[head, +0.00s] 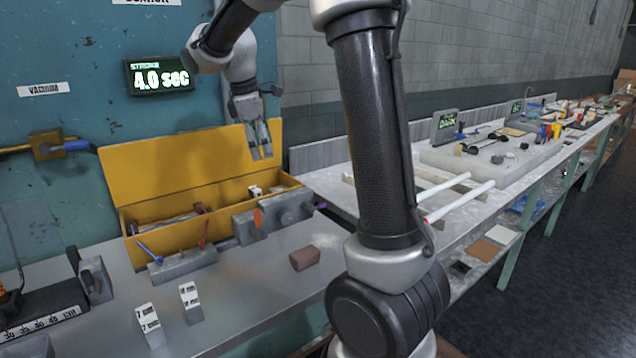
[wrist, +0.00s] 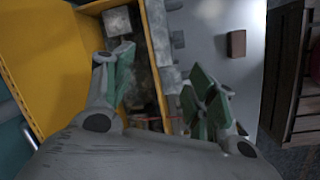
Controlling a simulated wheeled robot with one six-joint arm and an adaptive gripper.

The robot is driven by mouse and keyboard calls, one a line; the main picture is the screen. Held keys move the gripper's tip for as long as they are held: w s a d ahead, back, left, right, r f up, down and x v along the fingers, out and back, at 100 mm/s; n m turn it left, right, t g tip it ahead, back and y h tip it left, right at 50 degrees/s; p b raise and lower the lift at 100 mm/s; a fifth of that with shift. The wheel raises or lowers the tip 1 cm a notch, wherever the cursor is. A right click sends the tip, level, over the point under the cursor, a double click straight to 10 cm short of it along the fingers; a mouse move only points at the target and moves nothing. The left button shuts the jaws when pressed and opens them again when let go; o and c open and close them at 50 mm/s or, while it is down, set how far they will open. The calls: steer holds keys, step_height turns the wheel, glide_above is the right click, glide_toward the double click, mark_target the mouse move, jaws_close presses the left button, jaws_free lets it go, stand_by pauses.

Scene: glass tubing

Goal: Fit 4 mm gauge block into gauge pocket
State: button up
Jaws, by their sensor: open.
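My gripper (head: 262,148) is open and points down in front of the raised lid, over the right part of the yellow box. In the wrist view my gripper (wrist: 160,66) has its fingers spread, with no object between them that I can make out. Two pale labelled blocks stand upright on the bench: one (head: 150,326) seems to read 7 mm, the other (head: 190,302) has a label I cannot read surely. A small white piece (head: 255,191) lies in the box below my gripper; its marking is too small to read. I cannot identify the 4 mm block or the gauge pocket for certain.
The yellow box (head: 160,238) has its lid up. A grey holder with upright tools (head: 183,266) and grey fixtures (head: 285,212) stand along its front. A brown block (head: 305,258) lies on the bench; it also shows in the wrist view (wrist: 236,43).

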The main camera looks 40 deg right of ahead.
steer(key=s+f+m+t+y, duration=0.1)
steer(key=s+m, duration=1.1)
steer(key=s, duration=1.6)
steer(key=shift+f+t+y, duration=0.15)
steer(key=shift+t+y, duration=0.75)
steer(key=shift+t, duration=0.3)
